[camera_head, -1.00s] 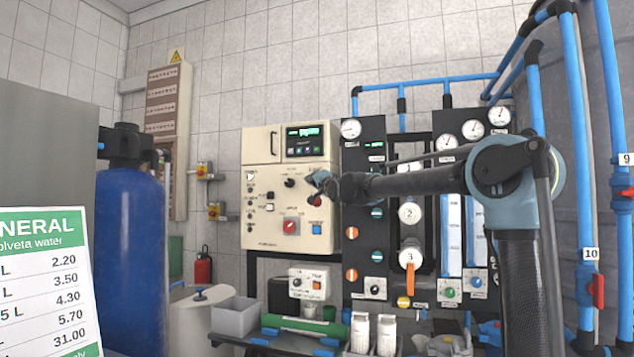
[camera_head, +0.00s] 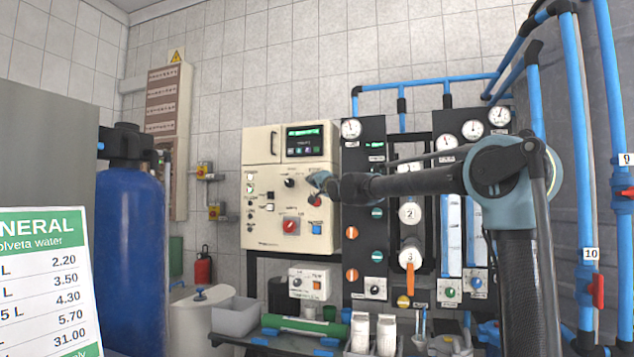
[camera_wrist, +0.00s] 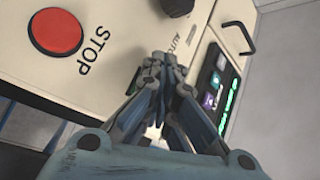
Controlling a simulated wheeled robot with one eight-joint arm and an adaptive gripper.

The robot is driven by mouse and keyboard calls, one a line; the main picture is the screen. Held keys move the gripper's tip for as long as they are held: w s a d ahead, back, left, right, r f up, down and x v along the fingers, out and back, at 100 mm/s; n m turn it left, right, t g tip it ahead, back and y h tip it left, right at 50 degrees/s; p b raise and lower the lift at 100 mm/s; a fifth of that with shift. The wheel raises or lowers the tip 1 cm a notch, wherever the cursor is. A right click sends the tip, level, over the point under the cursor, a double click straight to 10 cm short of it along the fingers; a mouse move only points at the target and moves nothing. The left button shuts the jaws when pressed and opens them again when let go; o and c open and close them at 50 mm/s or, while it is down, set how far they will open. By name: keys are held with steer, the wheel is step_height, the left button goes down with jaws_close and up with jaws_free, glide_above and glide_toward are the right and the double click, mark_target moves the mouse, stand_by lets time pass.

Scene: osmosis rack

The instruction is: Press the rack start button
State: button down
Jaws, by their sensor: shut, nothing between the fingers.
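The rack's cream control box (camera_head: 262,213) hangs in front of the tiled wall. My gripper (camera_head: 313,178) is at the upper right of its front, just above the red stop button (camera_head: 315,201). In the wrist view my gripper (camera_wrist: 162,60) is shut and empty, its tips at or very near the panel between the red STOP button (camera_wrist: 56,31) and the lit display (camera_wrist: 216,92). I cannot tell whether the tips touch.
A black knob (camera_wrist: 178,5) is close by the tips in the wrist view. A blue tank (camera_head: 128,245) is at the left.

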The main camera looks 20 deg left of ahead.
steer(key=shift+s, duration=0.85)
steer(key=shift+s+a, duration=0.15)
steer(key=shift+s, duration=1.15)
steer(key=shift+s+a, duration=0.1)
steer(key=shift+s, duration=1.15)
